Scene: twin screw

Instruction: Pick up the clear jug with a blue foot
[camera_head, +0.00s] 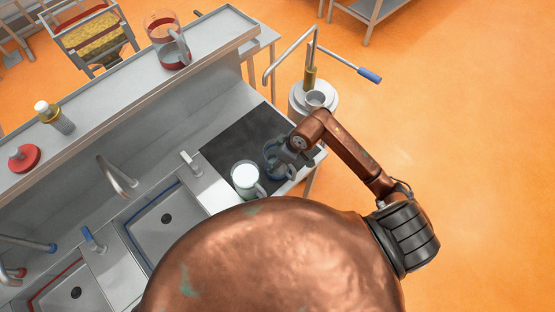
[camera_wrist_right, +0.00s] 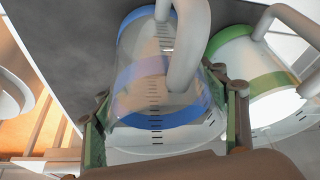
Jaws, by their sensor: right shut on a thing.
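The clear jug with a blue foot (camera_head: 271,163) is on the dark mat at the right end of the counter, partly hidden behind my right gripper (camera_head: 287,156). In the right wrist view the clear jug (camera_wrist_right: 150,85) shows blue bands, dark measuring marks and a pale handle. The fingers of my right gripper (camera_wrist_right: 165,125) lie on both sides of its body, shut on it. I cannot tell whether the jug is touching the mat. My left gripper is not in view.
A jug with white contents (camera_head: 245,178) stands close beside, to the left; its green band shows in the right wrist view (camera_wrist_right: 268,84). A red-banded jug (camera_head: 166,42) stands on the raised shelf. Sinks with taps (camera_head: 165,219) lie to the left.

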